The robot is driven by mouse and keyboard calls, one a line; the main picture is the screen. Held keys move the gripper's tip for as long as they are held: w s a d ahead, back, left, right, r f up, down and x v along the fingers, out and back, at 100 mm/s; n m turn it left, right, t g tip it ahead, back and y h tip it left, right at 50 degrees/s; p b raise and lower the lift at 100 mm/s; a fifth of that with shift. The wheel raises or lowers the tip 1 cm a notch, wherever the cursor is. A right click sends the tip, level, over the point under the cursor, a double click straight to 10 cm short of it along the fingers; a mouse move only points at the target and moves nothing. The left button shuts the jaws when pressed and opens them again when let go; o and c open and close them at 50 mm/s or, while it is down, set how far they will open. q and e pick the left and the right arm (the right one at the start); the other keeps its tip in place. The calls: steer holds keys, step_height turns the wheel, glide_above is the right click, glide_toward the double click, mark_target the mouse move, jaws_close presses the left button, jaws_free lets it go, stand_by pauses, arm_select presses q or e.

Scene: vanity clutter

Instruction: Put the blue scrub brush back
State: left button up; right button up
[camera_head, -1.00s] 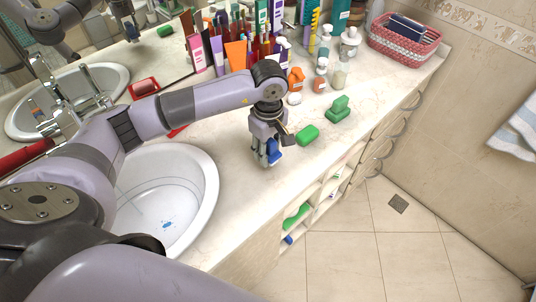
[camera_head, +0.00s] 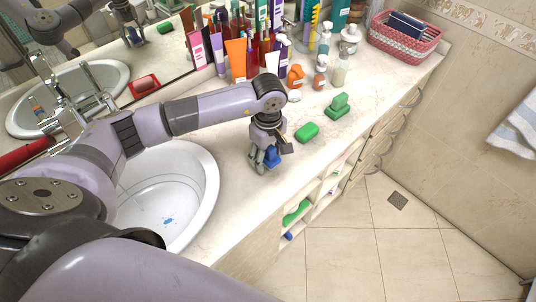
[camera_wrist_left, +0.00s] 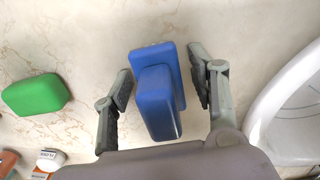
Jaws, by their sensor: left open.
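The blue scrub brush (camera_head: 273,156) is on the beige counter, right of the sink, partly hidden by my gripper in the head view. In the left wrist view the brush (camera_wrist_left: 157,92) shows as a blue block with a raised blue handle part. My left gripper (camera_head: 264,161) points down over it. In the left wrist view my left gripper (camera_wrist_left: 160,65) is open, with one finger on each side of the brush and a visible gap at both sides. My right gripper is not in view.
A green soap-like block (camera_head: 307,132) and a green brush (camera_head: 338,107) are to the right. Bottles and tubes (camera_head: 240,55) crowd the back near the mirror. The sink (camera_head: 205,190) is at left. Open shelves below the counter hold a green item (camera_head: 297,213).

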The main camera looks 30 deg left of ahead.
arm_select(q)
steer(key=shift+r+p, duration=0.25)
steer(key=shift+p, duration=0.05)
step_height(320, 180, up, 11)
steer(key=b, duration=0.4)
steer(key=shift+r+b, duration=0.1)
steer(key=shift+b, duration=0.2)
steer(key=shift+r, duration=0.3)
steer(key=shift+d+f, duration=0.1)
